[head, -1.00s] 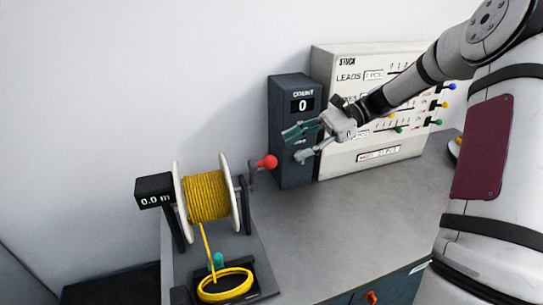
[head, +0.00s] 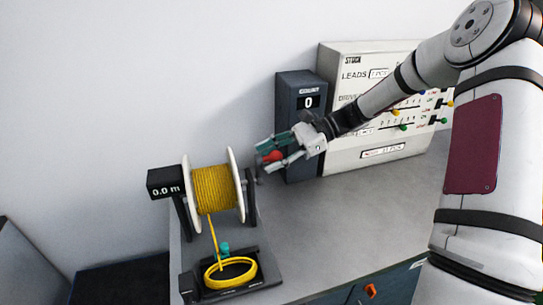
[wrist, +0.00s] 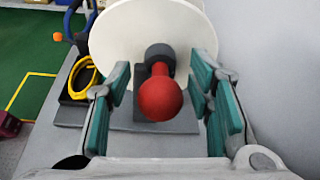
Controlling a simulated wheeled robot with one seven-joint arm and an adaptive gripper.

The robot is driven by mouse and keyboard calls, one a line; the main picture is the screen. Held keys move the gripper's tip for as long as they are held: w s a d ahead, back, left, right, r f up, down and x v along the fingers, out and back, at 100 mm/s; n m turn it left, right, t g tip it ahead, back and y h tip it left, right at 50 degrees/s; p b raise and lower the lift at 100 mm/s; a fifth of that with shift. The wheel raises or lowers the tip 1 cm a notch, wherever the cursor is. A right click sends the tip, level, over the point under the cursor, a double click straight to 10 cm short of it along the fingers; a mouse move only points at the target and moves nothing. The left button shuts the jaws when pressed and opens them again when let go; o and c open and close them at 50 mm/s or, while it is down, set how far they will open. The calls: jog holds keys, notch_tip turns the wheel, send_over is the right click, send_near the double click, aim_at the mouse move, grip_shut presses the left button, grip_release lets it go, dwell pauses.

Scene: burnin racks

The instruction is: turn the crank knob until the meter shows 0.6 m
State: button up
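The red crank knob (head: 272,156) sits at the right side of the reel of yellow cord (head: 214,188). My gripper (head: 268,156) is around the knob in the head view, with its teal fingers apart. In the wrist view the red knob (wrist: 160,99) lies between the two open fingers (wrist: 163,105), with gaps on both sides. The black meter (head: 165,183) at the reel's left reads 0.0 m. The white reel flange (wrist: 152,35) is behind the knob in the wrist view.
A dark counter box (head: 301,120) showing 0 and a white stock panel (head: 375,60) with colored levers stand behind my gripper. A coil of yellow cord (head: 230,284) lies in a black tray below the reel. The grey bench top (head: 330,220) is clear in front.

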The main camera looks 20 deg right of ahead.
jog(key=c, duration=0.9)
jog(key=shift+w, duration=0.1)
jog(key=shift+w+f+b, duration=0.2)
jog(key=shift+w+b, duration=0.2)
jog(key=shift+w, duration=0.2)
jog(key=shift+w+f+b, duration=0.15)
jog(key=shift+w+b, duration=0.25)
jog(key=shift+w, duration=0.2)
jog(key=shift+w, duration=0.1)
jog(key=shift+w+f+b, duration=0.85)
jog(key=shift+w+f, duration=0.05)
jog(key=shift+w, duration=0.15)
